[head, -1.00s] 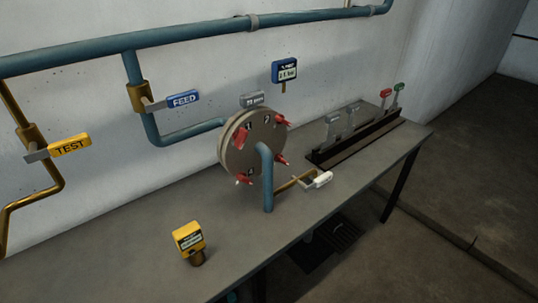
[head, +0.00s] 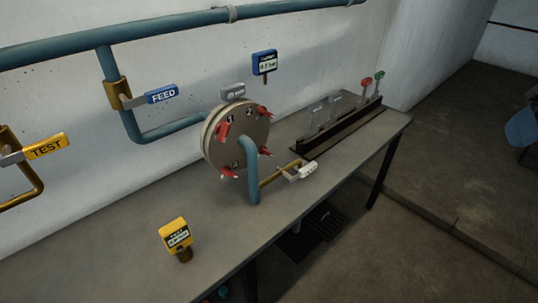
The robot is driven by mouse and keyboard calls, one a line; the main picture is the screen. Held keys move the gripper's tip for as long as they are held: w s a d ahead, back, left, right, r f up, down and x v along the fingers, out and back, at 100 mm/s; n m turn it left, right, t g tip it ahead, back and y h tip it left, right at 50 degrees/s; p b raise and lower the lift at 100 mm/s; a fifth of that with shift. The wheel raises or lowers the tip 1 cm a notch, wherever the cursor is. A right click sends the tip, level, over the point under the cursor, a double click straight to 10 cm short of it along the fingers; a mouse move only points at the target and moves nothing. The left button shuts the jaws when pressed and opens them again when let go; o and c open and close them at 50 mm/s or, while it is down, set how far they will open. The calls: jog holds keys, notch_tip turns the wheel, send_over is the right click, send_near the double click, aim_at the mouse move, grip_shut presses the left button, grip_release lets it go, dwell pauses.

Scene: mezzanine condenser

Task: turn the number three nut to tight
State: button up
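A round grey flange cover (head: 212,150) stands upright on the bench, with red nuts around its face. One red nut is at upper left (head: 222,131), one at upper right (head: 264,112), one at lower right (head: 265,152) and one at lower left (head: 229,173). Small dark number plates sit beside some nuts; they are too small to read surely, and I cannot make out a three. A blue bent pipe (head: 253,178) comes out of the cover's front and hides part of its face. My gripper is not in view.
The bench (head: 110,245) is mostly clear at front left. A yellow gauge (head: 175,235) stands there. A brass branch with a white handle (head: 301,172) is right of the pipe. FEED (head: 162,95) and TEST (head: 47,146) levers are on the left; a dark rack (head: 340,128) is behind right.

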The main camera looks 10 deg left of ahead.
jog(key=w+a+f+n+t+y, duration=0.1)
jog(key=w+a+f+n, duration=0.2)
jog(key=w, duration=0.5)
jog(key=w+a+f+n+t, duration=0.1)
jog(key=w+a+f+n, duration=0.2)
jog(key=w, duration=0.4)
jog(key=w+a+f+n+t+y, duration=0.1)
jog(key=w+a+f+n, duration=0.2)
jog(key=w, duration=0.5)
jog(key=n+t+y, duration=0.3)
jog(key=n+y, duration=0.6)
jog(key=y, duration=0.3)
send_near(269, 154)
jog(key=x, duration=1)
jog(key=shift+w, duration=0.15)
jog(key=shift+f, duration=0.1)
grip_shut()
